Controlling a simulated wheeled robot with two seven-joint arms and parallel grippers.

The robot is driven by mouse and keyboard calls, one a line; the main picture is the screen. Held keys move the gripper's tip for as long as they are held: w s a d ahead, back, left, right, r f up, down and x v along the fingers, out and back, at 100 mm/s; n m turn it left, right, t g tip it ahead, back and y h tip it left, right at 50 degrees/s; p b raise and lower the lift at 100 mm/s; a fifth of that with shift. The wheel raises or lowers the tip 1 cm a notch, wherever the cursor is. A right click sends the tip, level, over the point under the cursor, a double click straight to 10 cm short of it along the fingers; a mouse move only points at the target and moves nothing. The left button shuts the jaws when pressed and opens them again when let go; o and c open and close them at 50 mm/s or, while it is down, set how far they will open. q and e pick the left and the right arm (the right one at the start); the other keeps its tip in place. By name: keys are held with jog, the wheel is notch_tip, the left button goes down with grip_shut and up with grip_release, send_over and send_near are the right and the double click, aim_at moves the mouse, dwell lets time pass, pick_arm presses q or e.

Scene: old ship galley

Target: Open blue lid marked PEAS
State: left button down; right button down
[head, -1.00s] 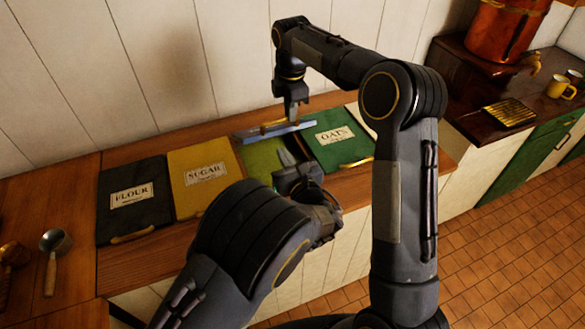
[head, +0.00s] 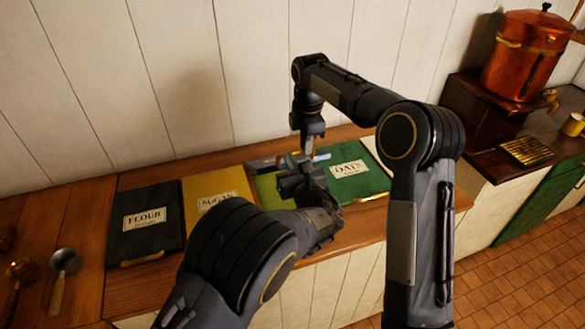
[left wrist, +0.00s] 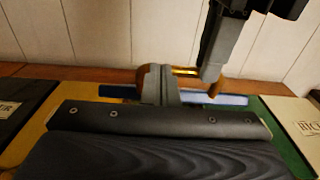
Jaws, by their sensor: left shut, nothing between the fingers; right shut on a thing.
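The blue lid (head: 262,162) is raised and seen nearly edge-on at the back of its bin, and it also shows in the left wrist view (left wrist: 230,99). Its PEAS label is not visible. The green bin opening (head: 268,192) shows in front of it. My right gripper (head: 308,149) is shut on the lid's handle (left wrist: 186,71) from above. My left gripper (head: 296,172) is shut and empty, over the opening and close in front of the lid. Its fingertips overlap the lid in the left wrist view (left wrist: 160,80); I cannot tell whether they touch it.
The yellow SUGAR lid (head: 210,195) and black FLOUR lid (head: 150,235) lie shut to the left. The green OATS lid (head: 352,176) and a white lid (head: 377,155) lie to the right. A ladle (head: 63,265) is at far left, a copper pot (head: 525,55) at far right.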

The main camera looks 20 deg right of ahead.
pick_arm(q)
jog(key=shift+w+r, duration=0.15)
pick_arm(e)
jog(key=shift+w+f, duration=0.15)
jog(key=shift+f, duration=0.15)
jog(key=c, duration=1.7)
grip_release()
jog(key=shift+w+f, duration=0.1)
jog(key=shift+o, duration=1)
jog(key=shift+w+a, duration=0.1)
jog(key=shift+w, duration=0.1)
jog(key=shift+o, duration=0.2)
pick_arm(q)
jog(key=shift+w+a+f, duration=0.15)
jog(key=shift+w+f, duration=0.1)
pick_arm(e)
jog(key=shift+s, duration=0.1)
